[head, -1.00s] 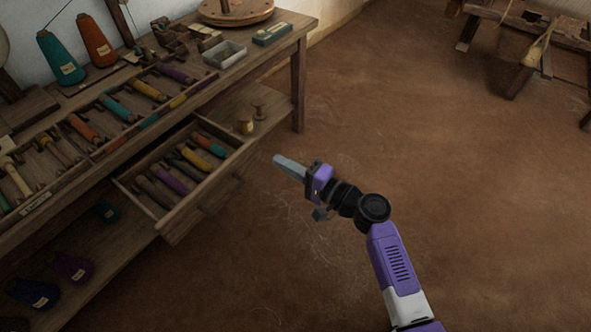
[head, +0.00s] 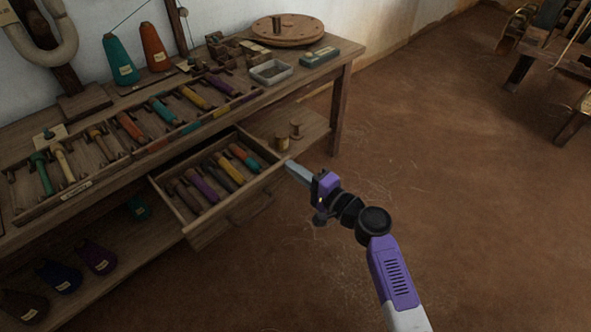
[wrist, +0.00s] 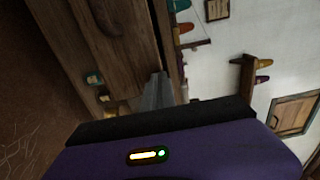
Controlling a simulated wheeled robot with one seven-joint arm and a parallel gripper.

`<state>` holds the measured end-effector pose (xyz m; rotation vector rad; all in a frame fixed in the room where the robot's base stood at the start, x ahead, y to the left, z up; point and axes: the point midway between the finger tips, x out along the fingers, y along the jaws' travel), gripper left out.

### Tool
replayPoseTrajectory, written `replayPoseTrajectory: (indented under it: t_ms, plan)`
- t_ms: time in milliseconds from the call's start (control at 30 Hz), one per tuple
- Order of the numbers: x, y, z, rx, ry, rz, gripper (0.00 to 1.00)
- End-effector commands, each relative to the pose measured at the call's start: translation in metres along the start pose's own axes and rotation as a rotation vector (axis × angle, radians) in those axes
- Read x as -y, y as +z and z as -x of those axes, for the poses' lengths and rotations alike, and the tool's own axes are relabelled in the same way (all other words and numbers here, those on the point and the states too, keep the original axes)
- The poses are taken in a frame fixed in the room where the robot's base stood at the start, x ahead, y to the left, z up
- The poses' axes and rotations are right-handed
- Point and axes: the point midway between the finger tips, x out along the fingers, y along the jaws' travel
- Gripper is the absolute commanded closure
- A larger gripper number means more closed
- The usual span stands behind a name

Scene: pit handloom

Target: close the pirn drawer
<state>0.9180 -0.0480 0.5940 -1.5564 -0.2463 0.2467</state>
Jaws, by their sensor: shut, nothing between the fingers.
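The pirn drawer (head: 226,224) stands pulled out from under the workbench in the head view. It holds several coloured pirns (head: 202,188) lying in a row. A handle (head: 252,208) is on its front. My gripper (head: 290,166) is shut and empty, its fingertips near the drawer's right front corner. I cannot tell whether they touch it.
The workbench (head: 330,68) carries a tray of pirns, cones (head: 155,46), a metal tin (head: 271,72) and a round wooden disc (head: 289,31). Two small spools (head: 296,129) stand on the lower shelf right of the drawer. The floor (head: 440,150) to the right is clear.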

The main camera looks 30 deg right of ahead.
Motion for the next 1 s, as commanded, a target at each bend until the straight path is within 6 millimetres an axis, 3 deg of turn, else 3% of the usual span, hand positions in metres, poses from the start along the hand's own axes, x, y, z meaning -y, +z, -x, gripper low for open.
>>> replayPoseTrajectory:
  t_ms: [267, 700, 1000]
  plan:
    - [-0.003, 0.001, -0.031, 0.002, -0.002, 0.002, 1.0]
    - [-0.004, 0.001, -0.134, 0.003, -0.003, 0.003, 1.0]
    - [-0.003, 0.001, -0.18, 0.001, -0.001, 0.001, 1.0]
